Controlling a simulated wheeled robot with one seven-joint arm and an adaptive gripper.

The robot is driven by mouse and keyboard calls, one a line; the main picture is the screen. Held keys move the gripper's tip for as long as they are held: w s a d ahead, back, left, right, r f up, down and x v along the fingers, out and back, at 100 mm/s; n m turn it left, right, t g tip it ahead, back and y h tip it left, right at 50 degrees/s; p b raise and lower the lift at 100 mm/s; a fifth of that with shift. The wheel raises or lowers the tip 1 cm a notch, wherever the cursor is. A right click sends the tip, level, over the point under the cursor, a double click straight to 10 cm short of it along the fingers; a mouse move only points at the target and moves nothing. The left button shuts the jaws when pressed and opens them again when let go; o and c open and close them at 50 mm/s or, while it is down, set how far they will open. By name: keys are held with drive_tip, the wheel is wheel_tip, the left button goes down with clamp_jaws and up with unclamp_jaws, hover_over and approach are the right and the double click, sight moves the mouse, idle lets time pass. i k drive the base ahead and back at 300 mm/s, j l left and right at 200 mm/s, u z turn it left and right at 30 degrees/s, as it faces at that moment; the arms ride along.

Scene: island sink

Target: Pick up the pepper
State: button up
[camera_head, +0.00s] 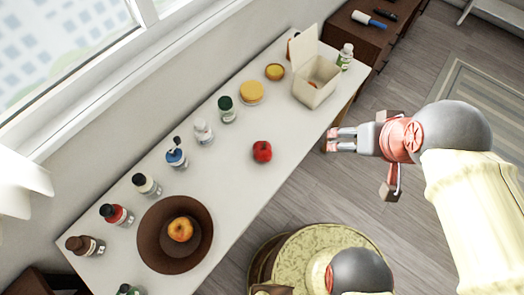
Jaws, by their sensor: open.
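A small red, rounded thing (262,151), which looks like the pepper, lies on the white counter (225,170) near its right-hand edge. It is in full view, with bare counter around it. My gripper (332,139) is at the counter's right edge, to the right of the pepper and slightly higher in the picture. Its fingers point left toward the pepper. The jaws are open and empty, and a clear gap separates them from the pepper.
A brown bowl (151,229) holding an apple (180,229) stands at the lower left. Several bottles line the wall side, with a blue-topped one (176,153) among them. An open cream box (316,92) and a green-labelled bottle (345,57) stand at the far end.

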sight(261, 150)
drive_tip(key=k+j, duration=1)
